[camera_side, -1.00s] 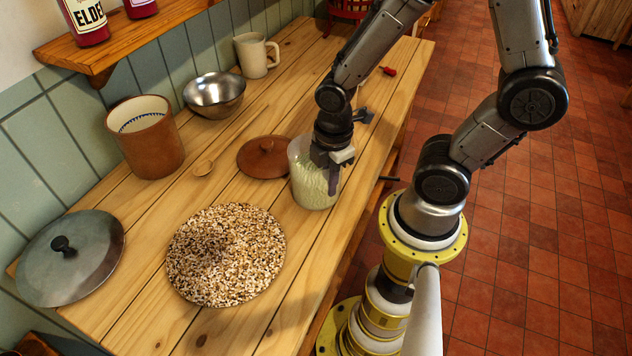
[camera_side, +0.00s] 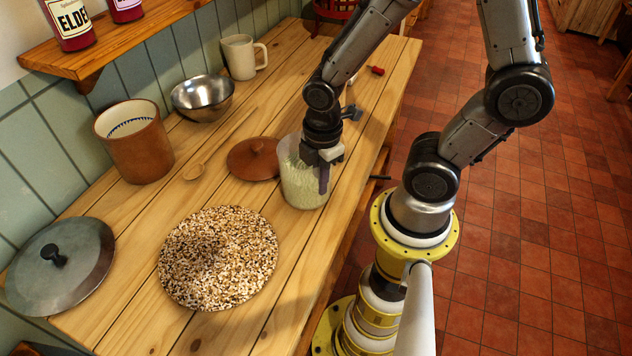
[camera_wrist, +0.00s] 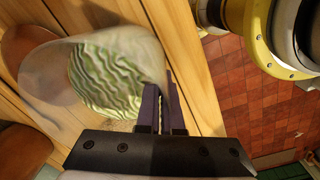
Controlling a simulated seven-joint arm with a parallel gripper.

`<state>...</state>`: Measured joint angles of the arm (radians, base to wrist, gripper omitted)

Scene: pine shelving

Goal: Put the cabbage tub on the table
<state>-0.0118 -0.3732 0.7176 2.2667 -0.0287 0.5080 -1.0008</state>
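The cabbage tub (camera_side: 297,184) is a clear, pale tub with shredded green cabbage inside. It stands upright on the pine table (camera_side: 345,140), close to its right edge. It also shows in the wrist view (camera_wrist: 105,75), where I look down into its open mouth. My gripper (camera_side: 323,180) points down at the tub's right wall, with one dark finger in front of the tub. In the wrist view my two fingers (camera_wrist: 164,108) are close together with the thin tub wall between them. The tub's base is hidden in the wrist view.
A brown lid (camera_side: 254,159) lies just left of the tub. A speckled round mat (camera_side: 218,257) lies bare in front. A brown crock (camera_side: 140,148), steel bowl (camera_side: 203,98), mug (camera_side: 239,58) and grey lid (camera_side: 60,270) line the wall side.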

